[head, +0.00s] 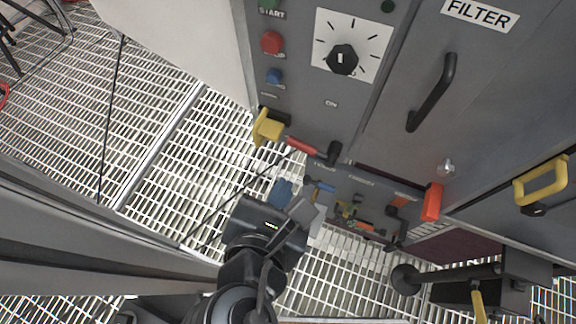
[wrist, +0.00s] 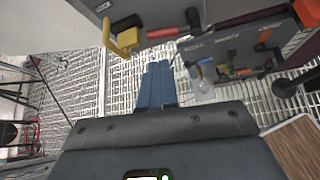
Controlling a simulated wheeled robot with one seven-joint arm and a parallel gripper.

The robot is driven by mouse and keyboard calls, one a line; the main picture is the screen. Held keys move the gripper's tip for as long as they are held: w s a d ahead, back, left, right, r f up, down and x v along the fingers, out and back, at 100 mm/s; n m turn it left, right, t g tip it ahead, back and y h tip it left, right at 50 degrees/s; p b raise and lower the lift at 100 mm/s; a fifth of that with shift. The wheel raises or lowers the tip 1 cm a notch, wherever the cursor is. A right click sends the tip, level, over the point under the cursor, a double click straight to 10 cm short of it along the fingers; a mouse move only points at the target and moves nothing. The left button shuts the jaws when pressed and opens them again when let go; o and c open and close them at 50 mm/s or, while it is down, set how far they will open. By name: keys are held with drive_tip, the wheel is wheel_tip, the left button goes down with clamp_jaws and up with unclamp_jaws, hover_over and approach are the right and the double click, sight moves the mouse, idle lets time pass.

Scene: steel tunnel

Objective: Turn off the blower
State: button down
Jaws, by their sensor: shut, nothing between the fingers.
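A grey control panel (head: 300,105) stands at upper centre in the head view. It has a red button (head: 271,42), a small blue button (head: 274,76), a black knob (head: 342,59) on a white dial plate, and an "ON" label. Below are a yellow handle (head: 267,127) and a red-gripped lever (head: 301,146), which also show in the wrist view as the handle (wrist: 125,40) and lever (wrist: 172,33). Which control belongs to the blower is unclear. My gripper (head: 285,185) is below the yellow handle in the picture, its blue fingers (wrist: 157,68) together and empty, apart from the controls.
A cabinet door marked "FILTER" (head: 480,14) with a black handle (head: 432,92) is to the right. A lower panel (head: 350,205) carries small coloured parts. A yellow handle (head: 541,182) and black pipe-like part (head: 450,277) are at right. Open grating (head: 150,150) lies left.

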sight(297, 148)
drive_tip(key=x, duration=1.2)
drive_tip(key=shift+w+f, duration=0.2)
drive_tip(key=shift+a, duration=0.1)
